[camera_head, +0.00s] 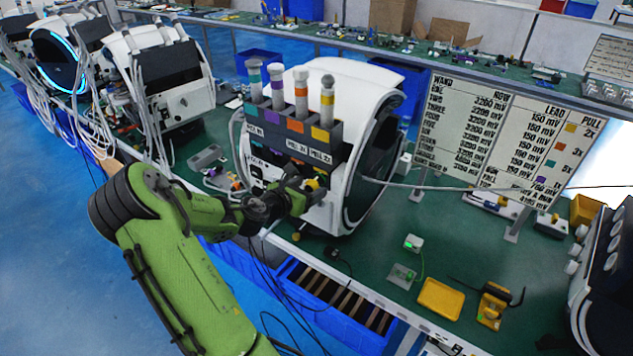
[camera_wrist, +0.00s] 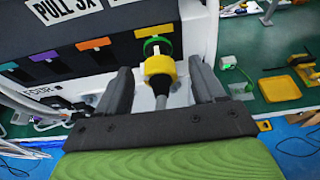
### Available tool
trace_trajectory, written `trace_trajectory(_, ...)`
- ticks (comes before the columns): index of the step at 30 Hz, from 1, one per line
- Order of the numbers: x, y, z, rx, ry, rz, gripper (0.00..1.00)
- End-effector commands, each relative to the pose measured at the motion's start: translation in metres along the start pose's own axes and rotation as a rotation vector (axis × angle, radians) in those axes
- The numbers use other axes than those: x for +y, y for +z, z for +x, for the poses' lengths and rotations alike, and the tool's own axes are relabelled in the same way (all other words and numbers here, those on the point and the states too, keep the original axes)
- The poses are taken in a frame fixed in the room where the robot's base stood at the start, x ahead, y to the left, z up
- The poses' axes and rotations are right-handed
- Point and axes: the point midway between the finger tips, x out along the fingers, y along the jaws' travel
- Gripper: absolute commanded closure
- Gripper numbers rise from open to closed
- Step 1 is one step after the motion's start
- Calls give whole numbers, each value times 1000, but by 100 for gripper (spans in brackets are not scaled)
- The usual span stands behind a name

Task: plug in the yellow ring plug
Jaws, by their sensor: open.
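The yellow ring plug (camera_wrist: 160,69) is at the side of the white facial machine (camera_head: 330,95), below the orange and yellow labels. In the wrist view a green ring (camera_wrist: 157,45) shows right behind the yellow ring, against the machine's side. A grey cable runs from the plug back toward my wrist. My gripper (camera_wrist: 160,88) is open, with one finger on each side of the plug and gaps between. In the head view my gripper (camera_head: 312,192) partly hides the plug (camera_head: 316,183). I cannot tell how deep the plug sits.
Several wands (camera_head: 301,90) stand in a dark holder (camera_head: 290,128) above my gripper. A value board (camera_head: 500,140) stands to the right. A yellow tray (camera_head: 441,298) and small parts lie on the green bench. Loose cables hang at the front edge, over blue bins (camera_head: 335,310).

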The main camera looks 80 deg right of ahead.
Motion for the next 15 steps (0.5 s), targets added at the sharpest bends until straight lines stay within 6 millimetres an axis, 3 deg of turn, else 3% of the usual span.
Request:
trace_trajectory(5, 2, -1, -15, 2, 3, -1, 31)
trace_trajectory(15, 2, 0, -109, 2, 8, -2, 31)
